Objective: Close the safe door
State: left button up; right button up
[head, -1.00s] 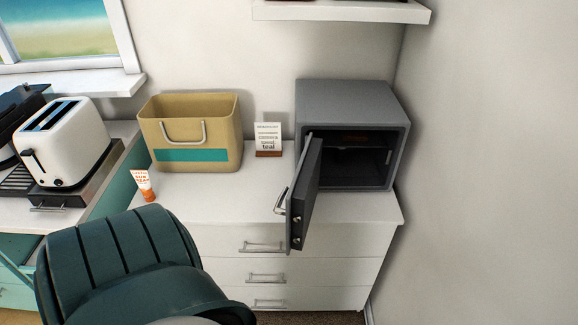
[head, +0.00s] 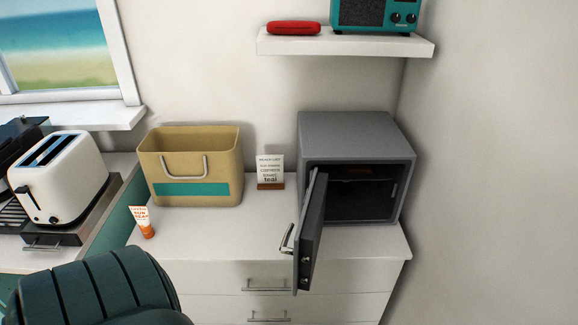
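A grey safe (head: 352,131) stands on the right end of a white chest of drawers (head: 225,236). Its door (head: 312,235) is hinged on the left and stands wide open, pointing out toward me past the front edge of the chest. A silver handle (head: 287,240) is on the door's outer face, on the left. Bolts show on the door's free edge. The safe's inside (head: 362,190) is dark, with a shelf in it. Neither of my grippers is in view.
A dark teal chair back (head: 95,290) is in front at lower left. A wall is close on the right; a shelf (head: 345,46) hangs above.

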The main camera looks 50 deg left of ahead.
aim_at(307, 238)
jog(key=j+u, duration=0.3)
jog(key=j, duration=0.4)
jog(key=j+u, duration=0.3)
jog(key=j, duration=0.4)
